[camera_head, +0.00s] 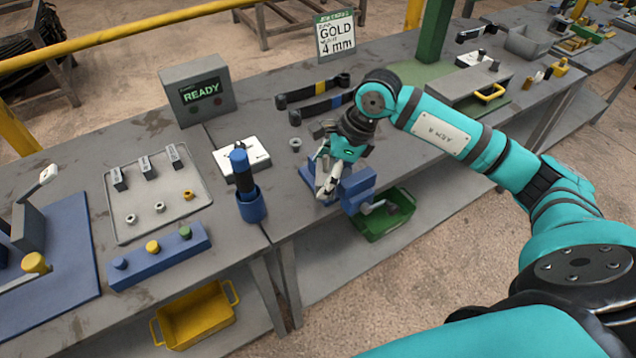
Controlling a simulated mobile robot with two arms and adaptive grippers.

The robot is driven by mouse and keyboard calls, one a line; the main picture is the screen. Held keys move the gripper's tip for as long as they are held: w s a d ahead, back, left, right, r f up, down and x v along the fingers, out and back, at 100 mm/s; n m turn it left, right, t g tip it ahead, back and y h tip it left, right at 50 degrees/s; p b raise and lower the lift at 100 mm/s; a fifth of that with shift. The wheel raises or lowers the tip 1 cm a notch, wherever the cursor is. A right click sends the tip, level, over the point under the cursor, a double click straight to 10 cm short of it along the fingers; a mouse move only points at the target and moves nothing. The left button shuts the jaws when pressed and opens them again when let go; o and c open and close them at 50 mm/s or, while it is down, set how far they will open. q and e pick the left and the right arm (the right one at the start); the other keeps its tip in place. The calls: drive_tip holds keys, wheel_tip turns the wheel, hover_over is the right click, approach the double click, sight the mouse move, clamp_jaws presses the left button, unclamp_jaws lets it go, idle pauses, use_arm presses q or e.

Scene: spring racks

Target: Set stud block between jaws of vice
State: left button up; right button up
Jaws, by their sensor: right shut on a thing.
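The blue vice (358,184) stands at the front edge of the middle bench. Its handle hangs out over the front. My right gripper (327,188) points down at the vice, between its blue parts, and is shut on the stud block. The block is almost wholly hidden by the fingers, so I cannot tell whether it touches the jaws. My left gripper is not in view.
A blue cup with a dark-handled tool (252,205) stands left of the vice. A white box (240,157), a small nut (295,144) and a READY display (198,90) are behind. A green bin (383,222) sits below, a grey tray (125,228) at left.

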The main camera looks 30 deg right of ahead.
drive_tip(key=w+d+r+m+t+h+p, duration=0.2)
drive_tip(key=d+m, duration=0.5)
drive_tip(key=m, duration=0.4)
wheel_tip(320, 180, up, 4)
drive_tip(key=shift+w+d+f+h+p, duration=0.25)
drive_tip(key=shift+w+d+h+p, duration=0.1)
drive_tip(key=shift+w+h+p, duration=0.5)
drive_tip(key=shift+s, duration=0.1)
wheel_tip(320, 180, down, 5)
drive_tip(key=b, duration=0.5)
drive_tip(key=shift+f, duration=0.1)
drive_tip(key=shift+b, duration=0.8)
idle(0.6)
drive_tip(key=shift+f+b, duration=1.75)
